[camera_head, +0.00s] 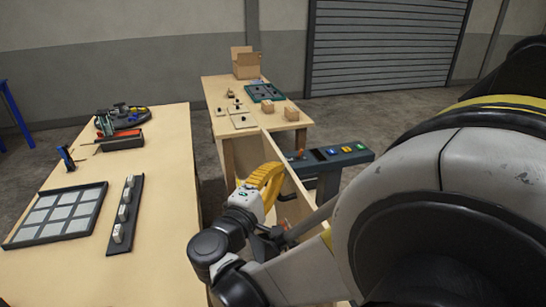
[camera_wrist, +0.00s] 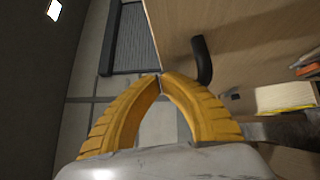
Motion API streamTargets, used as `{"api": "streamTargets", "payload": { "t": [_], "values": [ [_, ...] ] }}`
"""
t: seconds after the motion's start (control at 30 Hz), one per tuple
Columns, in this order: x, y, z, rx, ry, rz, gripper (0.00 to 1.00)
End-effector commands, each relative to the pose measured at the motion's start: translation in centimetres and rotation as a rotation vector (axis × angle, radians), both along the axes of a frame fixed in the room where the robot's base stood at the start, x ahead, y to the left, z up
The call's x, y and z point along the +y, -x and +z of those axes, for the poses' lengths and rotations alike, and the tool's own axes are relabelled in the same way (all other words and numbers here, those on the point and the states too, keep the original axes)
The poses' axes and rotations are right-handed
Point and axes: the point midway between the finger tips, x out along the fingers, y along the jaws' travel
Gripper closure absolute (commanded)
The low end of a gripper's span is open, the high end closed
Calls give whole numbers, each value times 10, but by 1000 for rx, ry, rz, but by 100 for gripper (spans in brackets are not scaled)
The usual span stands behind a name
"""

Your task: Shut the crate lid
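The crate shows as pale wooden panels between the tables in the head view. A tall upright panel (camera_head: 248,156), which looks like its raised lid, stands beside my gripper; my arm hides much of the crate. In the wrist view a wooden panel (camera_wrist: 245,45) fills the right side and carries a black bar handle (camera_wrist: 203,60). My gripper (camera_wrist: 160,76) has its yellow fingertips together with nothing visible between them. The handle is just right of the fingertips, outside them; I cannot tell whether they touch. In the head view my yellow fingers (camera_head: 267,180) are near the panel.
A long table (camera_head: 160,210) at left holds a grey-tiled panel (camera_head: 58,212) and a dark strip (camera_head: 124,215). A back table (camera_head: 215,90) carries a cardboard box (camera_head: 246,66) and small blocks. A dark console (camera_head: 340,156) with coloured buttons stands right of the panel.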

Motion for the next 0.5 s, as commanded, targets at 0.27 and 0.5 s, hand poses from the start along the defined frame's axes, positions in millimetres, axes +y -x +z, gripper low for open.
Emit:
{"api": "streamTargets", "payload": {
  "t": [0.27,0.5],
  "values": [
    [-12,-3,4,6,-23,-2,100],
    [-49,-13,10,28,-97,-6,100]
  ]
}}
